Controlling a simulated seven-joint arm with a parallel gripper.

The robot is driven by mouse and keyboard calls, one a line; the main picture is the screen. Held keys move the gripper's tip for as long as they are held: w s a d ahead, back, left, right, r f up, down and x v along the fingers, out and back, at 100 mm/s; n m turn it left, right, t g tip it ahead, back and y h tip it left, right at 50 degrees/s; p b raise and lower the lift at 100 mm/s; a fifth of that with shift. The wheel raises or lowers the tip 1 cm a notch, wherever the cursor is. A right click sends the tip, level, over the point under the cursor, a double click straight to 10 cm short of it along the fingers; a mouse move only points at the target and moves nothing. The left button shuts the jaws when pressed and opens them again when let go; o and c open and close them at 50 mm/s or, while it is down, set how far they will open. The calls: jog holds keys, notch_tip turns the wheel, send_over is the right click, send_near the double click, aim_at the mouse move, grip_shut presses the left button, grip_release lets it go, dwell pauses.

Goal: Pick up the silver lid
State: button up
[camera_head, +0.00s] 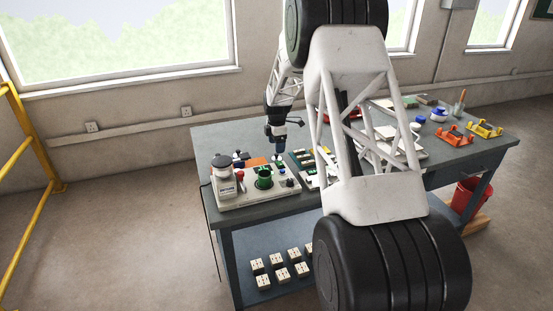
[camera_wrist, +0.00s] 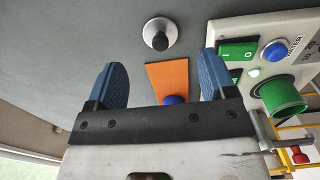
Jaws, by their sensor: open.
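The silver lid (camera_wrist: 160,33) shows in the wrist view as a round, shiny disc with a black knob. It lies on the grey tabletop, beyond my fingertips and near the top edge of that view. My gripper (camera_wrist: 165,72) is open, with its two blue fingers apart and nothing held between them. In the head view my gripper (camera_head: 278,150) points down over the bench, behind the grey device. The lid is too small and too close behind the gripper to make out clearly there.
An orange sheet (camera_wrist: 168,78) with a blue knob near it lies close to the fingers. The grey device (camera_head: 232,198) with a green cup (camera_wrist: 280,95), switches and buttons stands to the right in the wrist view. Orange and yellow holders (camera_head: 485,129) stand far right.

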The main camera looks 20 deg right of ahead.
aim_at(277, 156)
jog(key=shift+f, duration=0.2)
jog(key=shift+f, duration=2.45)
jog(key=c, duration=1)
